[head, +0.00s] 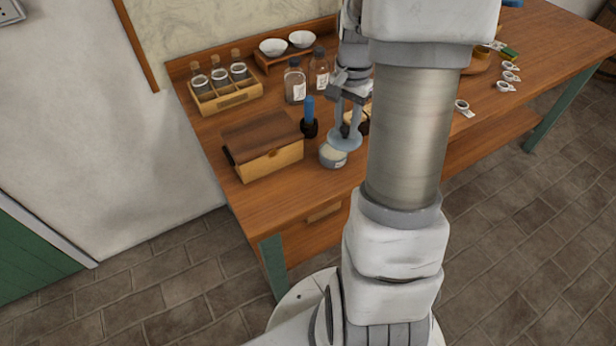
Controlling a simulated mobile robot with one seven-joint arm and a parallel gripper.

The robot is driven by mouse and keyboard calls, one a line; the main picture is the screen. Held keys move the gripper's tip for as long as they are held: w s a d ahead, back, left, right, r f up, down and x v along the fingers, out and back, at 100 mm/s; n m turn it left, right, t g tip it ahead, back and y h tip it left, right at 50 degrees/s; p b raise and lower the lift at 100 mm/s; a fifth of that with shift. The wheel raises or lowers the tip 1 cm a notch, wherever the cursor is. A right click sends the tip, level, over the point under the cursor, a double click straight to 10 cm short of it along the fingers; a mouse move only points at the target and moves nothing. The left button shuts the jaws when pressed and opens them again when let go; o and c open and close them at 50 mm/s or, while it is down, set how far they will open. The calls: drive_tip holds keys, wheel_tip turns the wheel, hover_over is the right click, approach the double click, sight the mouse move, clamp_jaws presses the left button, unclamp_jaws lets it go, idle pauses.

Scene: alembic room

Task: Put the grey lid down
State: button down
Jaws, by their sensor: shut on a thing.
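My gripper (347,124) points down over the left part of the wooden workbench (225,125). It is shut on the grey lid (342,142), a flat round blue-grey disc that hangs below the fingers. A small round grey jar (333,160) with a pale top or content stands on the bench just below and slightly left of the lid. The lid overlaps the jar's back edge in the head view. I cannot tell whether they touch.
A wooden box with a brown lid (262,150) stands left of the jar. Glass bottles (295,84), a vial rack (226,96) and white bowls (273,47) are farther back. Bare bench lies in front of the jar.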

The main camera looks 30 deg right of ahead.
drive_tip(key=a+f, duration=0.2)
drive_tip(key=a, duration=0.1)
drive_tip(key=a+f, duration=0.1)
drive_tip(key=a, duration=0.2)
drive_tip(key=a+f, duration=0.2)
drive_tip(key=a, duration=0.1)
drive_tip(key=shift+s+a+f+b, duration=0.25)
drive_tip(key=shift+s+f+b, duration=0.1)
drive_tip(key=shift+a+f, duration=0.1)
drive_tip(key=shift+f, duration=1.95)
drive_tip(key=shift+b, duration=0.3)
drive_tip(key=shift+f, duration=0.2)
drive_tip(key=c, duration=0.6)
unclamp_jaws()
drive_tip(key=shift+r, duration=0.15)
